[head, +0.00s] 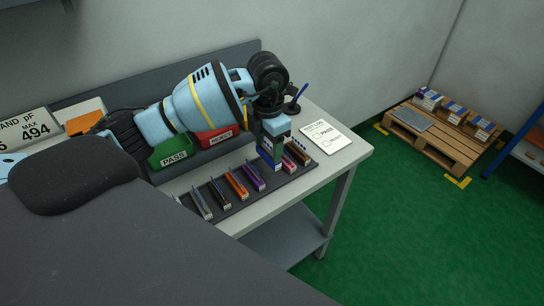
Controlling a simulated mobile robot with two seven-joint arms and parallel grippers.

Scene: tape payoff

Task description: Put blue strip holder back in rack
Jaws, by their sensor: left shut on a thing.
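My left arm reaches in from the left, and my left gripper (268,158) points down over the dark rack (242,203) on the bench. It is shut on the blue strip holder, which is mostly hidden by the fingers. The gripper is between the purple strip holder (255,177) and the pink strip holder (290,163). Whether the blue holder touches the rack I cannot tell. Grey, dark, orange and brown holders also stand in the rack. My right gripper is not in view.
A green PASS bin (171,156) and a red bin (217,137) stand behind the rack. A paper form (326,137) lies at the bench's right, near a pen in a dark holder. A pallet with boxes (453,114) is on the floor beyond. Green floor is clear at right.

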